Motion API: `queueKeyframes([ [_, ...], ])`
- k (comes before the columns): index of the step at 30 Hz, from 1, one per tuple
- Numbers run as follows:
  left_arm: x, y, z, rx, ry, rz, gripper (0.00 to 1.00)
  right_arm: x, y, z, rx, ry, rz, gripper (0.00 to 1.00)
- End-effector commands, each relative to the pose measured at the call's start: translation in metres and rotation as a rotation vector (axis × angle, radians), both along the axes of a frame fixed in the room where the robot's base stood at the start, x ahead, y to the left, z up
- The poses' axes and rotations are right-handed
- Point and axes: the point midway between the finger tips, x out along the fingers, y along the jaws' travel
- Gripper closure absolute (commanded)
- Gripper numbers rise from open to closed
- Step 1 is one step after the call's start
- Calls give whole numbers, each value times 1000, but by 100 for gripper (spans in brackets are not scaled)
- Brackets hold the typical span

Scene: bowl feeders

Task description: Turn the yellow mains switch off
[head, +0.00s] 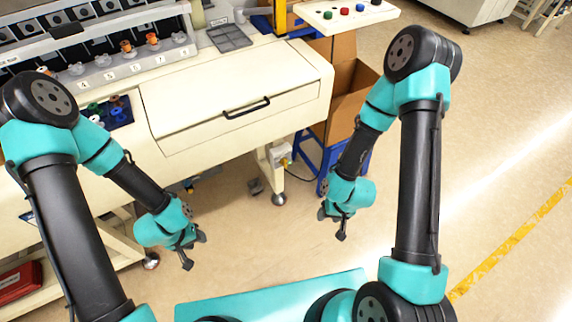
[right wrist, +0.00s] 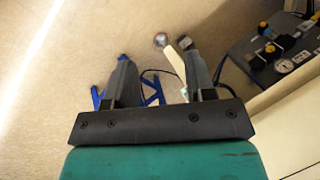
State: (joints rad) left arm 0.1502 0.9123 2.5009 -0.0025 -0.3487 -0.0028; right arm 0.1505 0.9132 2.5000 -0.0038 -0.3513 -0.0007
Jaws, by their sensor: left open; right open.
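A small pale box (head: 280,153) sits low by the front leg of the cream machine in the head view. It carries a small yellow part (head: 285,162), which looks like the mains switch; its on or off position is too small to tell. My right gripper (head: 332,226) is open and empty, pointing down, right of and below the box in the picture and apart from it. Its open fingers also show in the right wrist view (right wrist: 160,88), with nothing between them. My left gripper (head: 195,250) is open and empty over the floor, left of the box.
The cream machine (head: 230,95) has a black-handled drawer front. A blue stool (head: 312,160) and an open cardboard box (head: 350,95) stand beside it. In the right wrist view a dark panel (right wrist: 285,62) with yellow-topped parts is at upper right. The floor between my grippers is clear.

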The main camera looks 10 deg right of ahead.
Motion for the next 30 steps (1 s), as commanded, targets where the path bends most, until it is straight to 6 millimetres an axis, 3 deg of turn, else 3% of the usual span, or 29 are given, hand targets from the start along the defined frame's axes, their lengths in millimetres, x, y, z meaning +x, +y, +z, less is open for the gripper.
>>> queueKeyframes([
  [5, 0, 0, 0, 0, 0, 0, 57, 19, 0, -17, 7, -52, -51, 33],
  [11, 0, 0, 0, 0, 0, 0, 57, 76, 2, -61, 62, -221, -215, 13],
  [15, 0, 0, 0, 0, 0, 0, 57, 118, 5, -93, 154, -362, -358, 13],
  [21, 0, 0, 0, 0, 0, 0, 57, 162, 12, -130, 347, -543, -561, 13],
  [30, 0, 0, 0, 0, 0, 0, 57, 187, 22, -166, 755, -751, -830, 13],
])
